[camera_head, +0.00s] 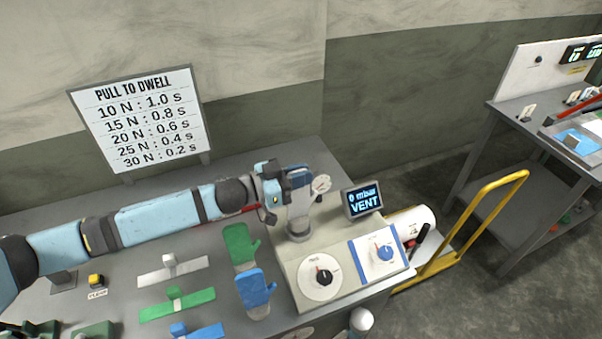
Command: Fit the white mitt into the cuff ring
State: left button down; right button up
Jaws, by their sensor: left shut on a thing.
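My left gripper (284,188) reaches in from the left over the back of the machine and is shut on the white mitt (301,207), which looks greyish in shadow. The gripper hides part of the mitt. The cuff ring (299,236) is at the back left of the beige machine, directly below the mitt. The mitt's lower end is at the ring, but I cannot tell whether it is seated inside or just above it. My right gripper is not in view.
A green mitt (238,245) and a blue mitt (257,290) lie left of the machine (335,262). White (172,271), green (177,304) and blue strips lie further left. A display (363,200) reads 0 mbar, VENT. A yellow-handled cart (480,222) stands to the right.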

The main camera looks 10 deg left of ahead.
pick_arm(q)
jog(key=shift+f+b, duration=0.7)
jog(key=shift+f, duration=0.7)
jog(key=c, duration=1.1)
grip_release()
notch_tip(320, 180, up, 20)
jog(key=b, duration=0.1)
